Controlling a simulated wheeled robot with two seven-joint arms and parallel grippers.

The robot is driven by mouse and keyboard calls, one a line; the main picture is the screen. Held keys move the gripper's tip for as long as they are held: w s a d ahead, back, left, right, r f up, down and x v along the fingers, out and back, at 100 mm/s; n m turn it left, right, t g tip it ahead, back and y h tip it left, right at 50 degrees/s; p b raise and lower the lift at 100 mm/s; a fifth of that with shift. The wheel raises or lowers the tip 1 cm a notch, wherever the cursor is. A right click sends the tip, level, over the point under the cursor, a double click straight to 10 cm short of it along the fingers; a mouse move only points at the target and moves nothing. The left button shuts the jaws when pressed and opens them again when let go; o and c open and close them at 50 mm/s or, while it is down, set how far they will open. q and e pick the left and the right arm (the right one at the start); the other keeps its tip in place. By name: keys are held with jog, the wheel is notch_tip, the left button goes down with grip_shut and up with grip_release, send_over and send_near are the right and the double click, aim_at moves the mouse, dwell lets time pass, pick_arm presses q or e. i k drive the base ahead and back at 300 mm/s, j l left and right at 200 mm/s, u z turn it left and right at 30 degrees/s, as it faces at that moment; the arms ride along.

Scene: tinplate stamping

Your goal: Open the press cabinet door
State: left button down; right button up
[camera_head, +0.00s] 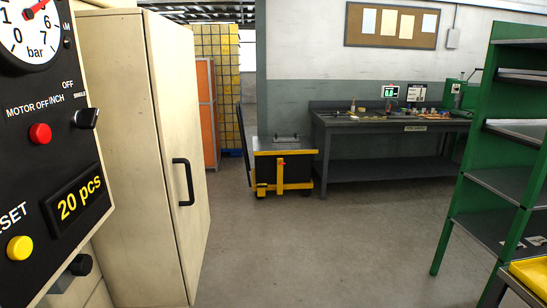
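The press cabinet (118,150) is a tall beige box at the left, beside the black control panel. Its door (176,130) faces right and looks shut against the cabinet body. A black bar handle (184,182) stands upright on the door, about halfway up. Neither of my grippers shows in the head view, and nothing touches the handle.
The control panel (92,150) with red and yellow buttons juts in at the left edge. A green shelf rack (497,160) stands at the right. A workbench (388,126) and a black and yellow cart (284,146) stand at the back. The grey floor between is clear.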

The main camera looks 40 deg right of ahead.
aim_at(170, 46)
jog(key=l+z, duration=0.15)
jog(key=z, duration=0.2)
jog(key=i+l+z, duration=0.1)
jog(key=z, duration=0.3)
